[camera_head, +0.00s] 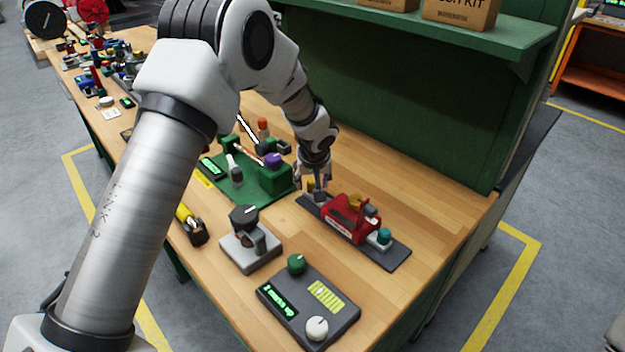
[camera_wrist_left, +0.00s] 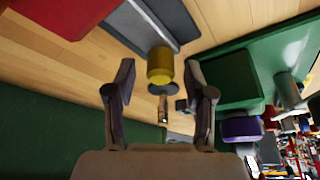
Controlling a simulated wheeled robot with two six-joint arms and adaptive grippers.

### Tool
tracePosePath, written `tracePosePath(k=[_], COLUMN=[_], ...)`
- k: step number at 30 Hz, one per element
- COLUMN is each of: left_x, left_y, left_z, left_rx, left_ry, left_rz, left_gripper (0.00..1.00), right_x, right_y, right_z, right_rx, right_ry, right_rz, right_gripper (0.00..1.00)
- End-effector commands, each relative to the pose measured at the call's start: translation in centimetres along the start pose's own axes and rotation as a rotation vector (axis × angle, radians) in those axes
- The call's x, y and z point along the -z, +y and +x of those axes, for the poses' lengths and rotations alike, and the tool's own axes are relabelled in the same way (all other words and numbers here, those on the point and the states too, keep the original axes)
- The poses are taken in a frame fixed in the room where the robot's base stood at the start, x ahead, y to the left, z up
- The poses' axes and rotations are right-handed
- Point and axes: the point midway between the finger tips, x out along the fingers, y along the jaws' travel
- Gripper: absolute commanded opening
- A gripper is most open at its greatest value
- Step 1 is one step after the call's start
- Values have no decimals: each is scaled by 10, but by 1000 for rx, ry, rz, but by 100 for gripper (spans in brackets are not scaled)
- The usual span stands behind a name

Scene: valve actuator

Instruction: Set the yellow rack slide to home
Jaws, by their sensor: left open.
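The yellow cylindrical slide piece (camera_wrist_left: 160,66) shows in the left wrist view, ahead of and between my fingertips. It also shows in the head view (camera_head: 309,186), partly covered by my gripper. It sits at the far left end of a dark base plate (camera_head: 398,256) that carries a red housing (camera_head: 340,222). My left gripper (camera_wrist_left: 160,84) is open, with one finger on each side of the line to the yellow piece. In the head view my left gripper (camera_head: 316,184) is at the plate's far end. I cannot tell whether the fingers touch the piece.
A green fixture (camera_head: 240,188) with a purple knob (camera_head: 272,160) stands close left of the gripper. A grey block with a black knob (camera_head: 245,218) and a dark control box (camera_head: 290,290) are nearer. A green shelf and panel (camera_head: 400,110) rise behind. Bare wood lies right of the plate.

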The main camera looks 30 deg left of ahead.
Motion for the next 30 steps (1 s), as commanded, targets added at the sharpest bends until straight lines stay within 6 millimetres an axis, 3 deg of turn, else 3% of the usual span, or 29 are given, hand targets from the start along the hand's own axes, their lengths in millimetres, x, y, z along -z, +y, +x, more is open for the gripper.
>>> tracePosePath(k=[8,10,13,20,27,30], left_x=[0,0,0,-3,-28,-29], left_y=[0,0,0,3,23,24], left_z=[6,6,6,6,-3,-5], left_rx=[0,0,0,0,1,1], left_ry=[1,1,1,1,0,-1], left_rz=[-1,-1,-1,1,3,0], left_gripper=[53,36,0,0,0,0], right_x=[0,0,0,0,0,0], right_y=[0,0,0,0,0,0], right_z=[-1,0,0,2,14,13], right_rx=[0,0,0,0,0,0], right_ry=[0,0,0,0,0,0], right_rz=[0,0,0,0,0,0], right_gripper=[40,40,40,40,40,40])
